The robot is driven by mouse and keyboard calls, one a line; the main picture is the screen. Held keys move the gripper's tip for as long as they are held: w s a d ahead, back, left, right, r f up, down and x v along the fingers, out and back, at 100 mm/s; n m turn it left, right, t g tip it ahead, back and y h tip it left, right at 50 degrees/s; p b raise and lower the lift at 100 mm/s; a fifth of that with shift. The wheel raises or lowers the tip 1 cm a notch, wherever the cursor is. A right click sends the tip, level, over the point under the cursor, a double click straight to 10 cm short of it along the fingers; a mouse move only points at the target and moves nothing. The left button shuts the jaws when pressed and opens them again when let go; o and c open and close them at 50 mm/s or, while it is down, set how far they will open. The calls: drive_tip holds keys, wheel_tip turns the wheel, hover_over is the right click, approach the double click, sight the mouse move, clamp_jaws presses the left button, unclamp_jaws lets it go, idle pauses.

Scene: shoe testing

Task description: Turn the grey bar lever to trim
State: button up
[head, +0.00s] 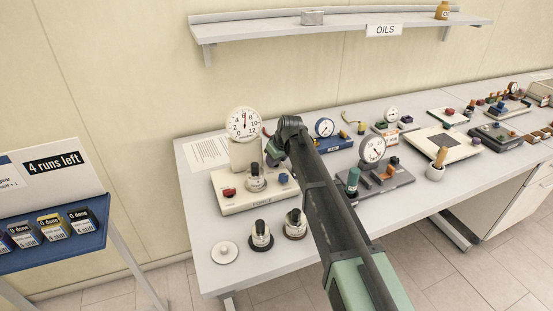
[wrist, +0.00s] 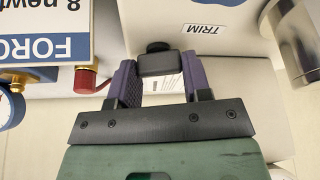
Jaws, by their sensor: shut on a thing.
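The lever (wrist: 156,64) shows in the wrist view as a short dark grey bar with a black rounded piece behind it. My gripper (wrist: 159,76) has its two purple-padded fingers on either side of the bar and is shut on it. A TRIM label (wrist: 202,28) is on the pale housing to the right of the bar. In the head view my gripper (head: 273,155) hangs at the pale test unit (head: 262,200) with the white dial (head: 243,123). The lever cannot be made out there. The way the lever points is unclear.
In the wrist view a red knob (wrist: 85,80) and a blue-and-white sign (wrist: 45,45) are close on the left, and a metal cylinder (wrist: 301,42) is at right. In the head view, round weights (head: 261,237) stand in front, and more gauges (head: 372,149) stand to the right.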

drive_tip(key=shift+m+h, duration=0.4)
drive_tip(key=shift+m, duration=0.6)
drive_tip(key=o, duration=0.9)
